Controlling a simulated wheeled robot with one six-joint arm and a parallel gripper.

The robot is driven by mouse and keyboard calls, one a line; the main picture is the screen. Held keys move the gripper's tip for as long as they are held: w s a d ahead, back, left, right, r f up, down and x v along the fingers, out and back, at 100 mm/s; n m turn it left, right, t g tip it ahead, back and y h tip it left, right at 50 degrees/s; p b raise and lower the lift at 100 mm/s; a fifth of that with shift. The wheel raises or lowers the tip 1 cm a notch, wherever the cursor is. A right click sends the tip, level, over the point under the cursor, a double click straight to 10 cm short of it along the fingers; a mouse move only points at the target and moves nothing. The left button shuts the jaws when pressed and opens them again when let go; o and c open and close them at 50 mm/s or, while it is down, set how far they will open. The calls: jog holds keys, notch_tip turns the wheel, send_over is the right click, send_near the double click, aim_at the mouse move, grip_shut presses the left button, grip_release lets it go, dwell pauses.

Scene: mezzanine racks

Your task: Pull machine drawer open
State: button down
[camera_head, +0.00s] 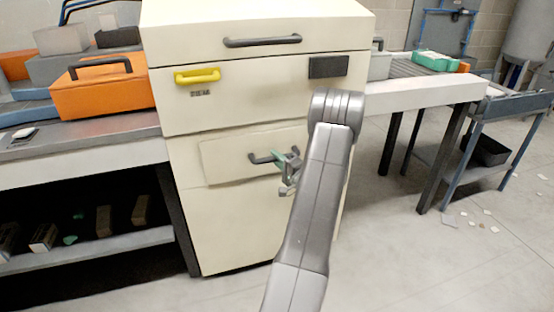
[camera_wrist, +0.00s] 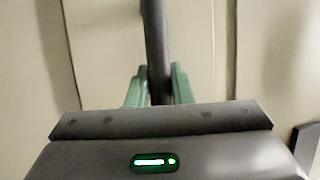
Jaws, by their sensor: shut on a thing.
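The cream machine (camera_head: 255,225) stands in the middle of the head view. Its small drawer (camera_head: 226,163) has a cream front with a dark bar handle (camera_head: 259,158). The drawer front looks slightly proud of the machine face; how far it is out is hard to tell. My gripper (camera_head: 288,163) is at the right part of the handle, partly hidden by my arm. In the wrist view, the green fingers of my gripper (camera_wrist: 158,88) are shut on either side of the dark handle (camera_wrist: 155,40), which runs upright in that picture.
Above are a yellow handle (camera_head: 197,76) and a top dark handle (camera_head: 262,41). An orange case (camera_head: 103,95) sits on the left bench. A roller table (camera_head: 420,95) and a blue cart (camera_head: 505,108) stand at right. The floor (camera_head: 400,260) in front at right is clear.

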jog(key=shift+s, duration=0.1)
jog(key=shift+s+d+f, duration=0.15)
jog(key=shift+s, duration=0.1)
jog(key=s+d+b, duration=0.3)
jog(key=s+b, duration=0.1)
jog(key=s, duration=0.7)
jog(key=s+d+b, duration=0.4)
jog(key=s+b, duration=0.1)
jog(key=s, duration=0.5)
jog(key=shift+s, duration=0.4)
jog(key=c, duration=1.3)
grip_release()
jog(key=p+v, duration=0.1)
jog(key=v, duration=1.3)
jog(key=shift+p, duration=0.3)
